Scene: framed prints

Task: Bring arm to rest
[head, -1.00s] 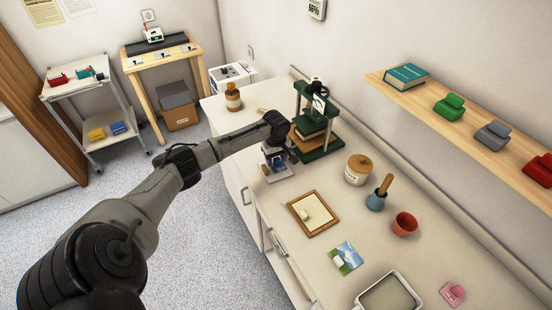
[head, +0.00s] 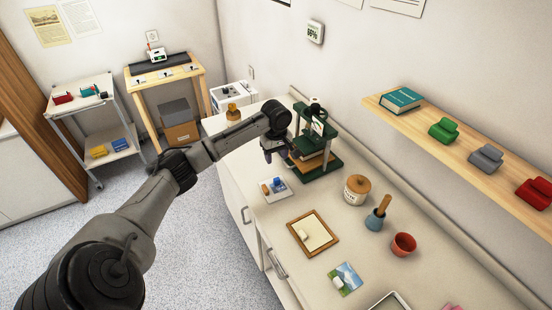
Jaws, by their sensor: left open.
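My left arm reaches in from the lower left over the counter. Its gripper (head: 275,157) is open and points down, with nothing seen between its fingers. It hangs above and behind a small white tray (head: 284,193) that holds a blue item (head: 278,182) and a small orange-brown item. The gripper is close in the picture to the green press (head: 321,170), which has brown boards or books in it; whether they touch I cannot tell. My right gripper is not in view.
An amber bottle (head: 233,112) stands behind the arm. A wooden shelf (head: 460,149) runs along the right wall.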

